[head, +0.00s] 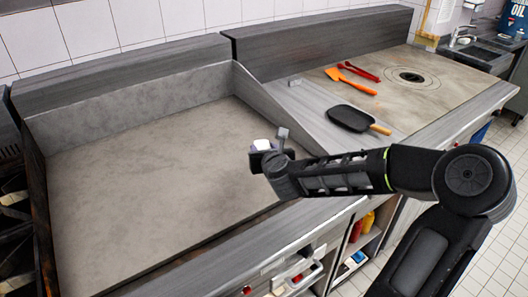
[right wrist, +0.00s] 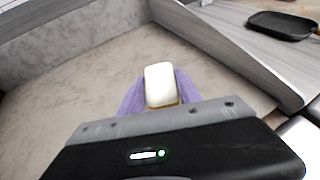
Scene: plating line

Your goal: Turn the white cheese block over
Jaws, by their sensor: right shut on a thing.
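The white cheese block (right wrist: 160,82) is small, with rounded edges and a brownish lower edge. My right gripper (right wrist: 158,98) is shut on it, with purple fingers on both sides of the block. In the head view the cheese block (head: 262,144) shows as a small white shape at the tip of my right gripper (head: 268,150), over the right part of the grey griddle plate (head: 130,160). It looks held above the plate, but the exact height cannot be told. My left gripper is not in view.
Right of the griddle, a counter holds a black pan (head: 350,118) with a wooden handle, an orange spatula (head: 345,80) and red tongs (head: 360,71). A raised metal wall (head: 265,100) divides griddle and counter. The griddle's left and middle are clear.

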